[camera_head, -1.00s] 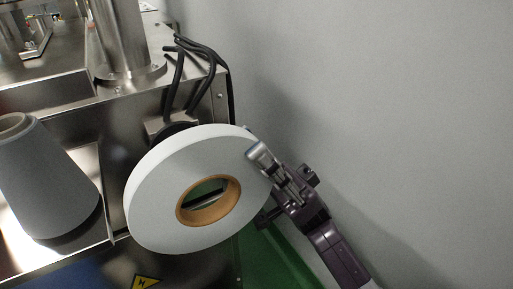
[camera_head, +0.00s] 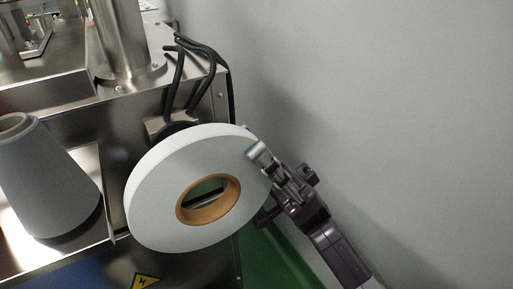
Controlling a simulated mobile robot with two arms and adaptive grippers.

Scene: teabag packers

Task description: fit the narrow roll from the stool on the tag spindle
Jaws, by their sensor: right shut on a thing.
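The narrow roll (camera_head: 160,195) is a white disc with a brown cardboard core, held upright in front of the machine's side. My right gripper (camera_head: 264,165) is shut on the roll's right rim, with a finger across its front face. A dark metallic shape shows through the core hole; I cannot tell whether it is the tag spindle or whether it is inside the core. A dark round part on a metal block shows just above and behind the roll, which hides the rest. My left gripper is not in view.
The steel machine (camera_head: 60,95) fills the left, with a vertical post (camera_head: 122,35) and black cables (camera_head: 198,52) above the roll. A grey cone of thread (camera_head: 45,180) stands at left. A grey wall (camera_head: 400,100) closes off the right. Green floor (camera_head: 270,265) shows below.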

